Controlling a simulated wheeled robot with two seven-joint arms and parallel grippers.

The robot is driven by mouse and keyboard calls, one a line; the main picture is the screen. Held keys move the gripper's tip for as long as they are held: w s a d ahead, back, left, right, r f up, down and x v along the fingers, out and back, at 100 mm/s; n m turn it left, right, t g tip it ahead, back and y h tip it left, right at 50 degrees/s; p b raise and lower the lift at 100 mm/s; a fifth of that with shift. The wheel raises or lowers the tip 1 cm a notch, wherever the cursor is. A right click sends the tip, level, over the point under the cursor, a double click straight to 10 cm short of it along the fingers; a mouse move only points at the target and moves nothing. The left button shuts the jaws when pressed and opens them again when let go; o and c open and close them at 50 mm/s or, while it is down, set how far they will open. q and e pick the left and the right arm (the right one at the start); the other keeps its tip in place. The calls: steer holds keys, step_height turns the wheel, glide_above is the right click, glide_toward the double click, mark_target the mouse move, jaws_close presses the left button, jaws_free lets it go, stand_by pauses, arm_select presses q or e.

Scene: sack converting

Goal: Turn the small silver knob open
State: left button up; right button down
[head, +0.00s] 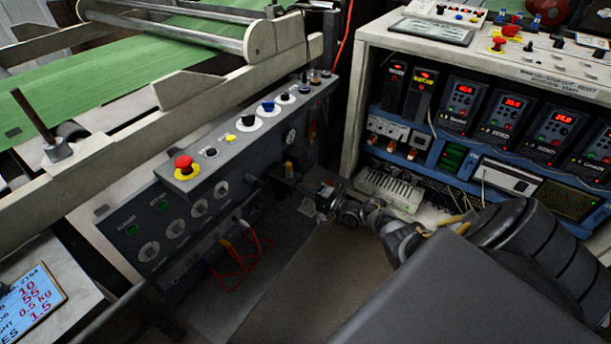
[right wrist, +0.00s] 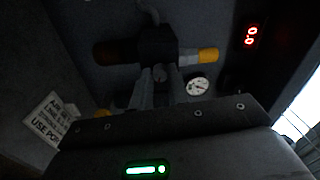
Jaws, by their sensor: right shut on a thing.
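My right gripper (head: 298,184) reaches in from the right to the lower front of the grey control panel (head: 232,165). In the right wrist view, its two fingers (right wrist: 161,78) are close together just below a black valve body (right wrist: 158,45). They are shut on a small silver knob (right wrist: 160,73), mostly hidden between the fingertips. I cannot tell how far the knob is turned. The valve has a yellow end (right wrist: 208,55) on the right. My left gripper is not in view.
A round white gauge (right wrist: 197,86) and a red display reading 0.0 (right wrist: 250,37) sit near the valve. Red cables (head: 238,258) hang left of my gripper. A red emergency button (head: 185,165) tops the panel. A cabinet with red displays (head: 510,105) stands right.

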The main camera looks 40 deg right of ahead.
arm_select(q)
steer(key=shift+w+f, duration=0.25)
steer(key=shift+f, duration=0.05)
arm_select(e)
steer(key=shift+m, duration=1.2)
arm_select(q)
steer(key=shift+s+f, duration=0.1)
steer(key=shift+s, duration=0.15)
arm_select(e)
steer(key=c, duration=1.3)
jaws_free()
steer(key=shift+c, duration=0.2)
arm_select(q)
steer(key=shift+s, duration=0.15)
